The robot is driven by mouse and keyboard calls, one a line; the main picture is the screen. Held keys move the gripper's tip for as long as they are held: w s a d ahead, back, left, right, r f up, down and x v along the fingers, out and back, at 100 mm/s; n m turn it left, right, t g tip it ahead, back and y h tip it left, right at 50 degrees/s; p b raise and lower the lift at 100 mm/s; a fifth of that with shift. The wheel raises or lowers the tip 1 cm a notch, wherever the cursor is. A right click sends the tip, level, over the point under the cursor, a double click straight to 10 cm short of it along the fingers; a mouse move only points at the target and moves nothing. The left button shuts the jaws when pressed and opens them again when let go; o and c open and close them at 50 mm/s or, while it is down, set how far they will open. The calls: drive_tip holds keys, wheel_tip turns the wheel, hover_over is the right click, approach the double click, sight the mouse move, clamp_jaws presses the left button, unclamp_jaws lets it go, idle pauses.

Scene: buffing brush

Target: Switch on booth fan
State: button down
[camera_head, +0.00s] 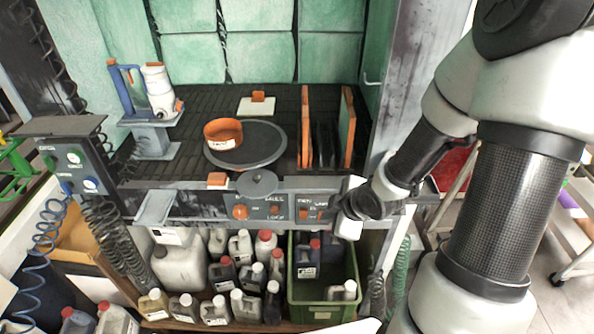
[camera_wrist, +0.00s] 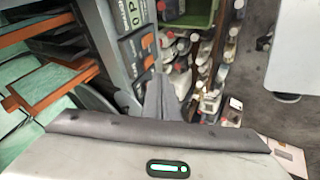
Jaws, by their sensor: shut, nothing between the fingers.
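The booth's front panel (camera_head: 285,208) runs below the work surface. At its right end is a dark switch plate (camera_head: 312,207) with small orange switches and white lettering too small to read surely. Farther left on the panel sits an orange knob (camera_head: 240,212). My gripper (camera_head: 340,207) is at the right end of the panel, just right of the switch plate, and partly hidden by its own body. In the wrist view my gripper's fingers (camera_wrist: 161,92) are together and empty, beside the dark plate with its orange switch (camera_wrist: 147,41). Contact with the panel cannot be told.
A turntable (camera_head: 262,150) with an orange ring (camera_head: 223,134) stands inside the booth, left of upright orange-edged boards (camera_head: 306,125). Below the panel are several bottles (camera_head: 180,265) and a green crate (camera_head: 325,312). A control box (camera_head: 75,158) is at far left.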

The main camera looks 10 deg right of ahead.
drive_tip(key=f, duration=0.1)
drive_tip(key=f+y, duration=0.1)
drive_tip(key=shift+s+a+f+n+y, duration=0.2)
drive_tip(key=shift+a+f+n+y, duration=0.1)
drive_tip(key=shift+a+f, duration=0.05)
drive_tip(key=b, duration=0.2)
approach(304, 214)
drive_tip(key=shift+s+a+f+x, duration=0.1)
drive_tip(key=shift+s+x, duration=0.05)
drive_tip(key=shift+x, duration=0.85)
drive_tip(key=shift+s+a+f+x, duration=0.1)
drive_tip(key=shift+s+x, duration=0.1)
drive_tip(key=shift+x, duration=0.85)
drive_tip(key=shift+s+f+x, duration=0.1)
drive_tip(key=shift+s+x, duration=0.05)
drive_tip(key=shift+x, duration=0.85)
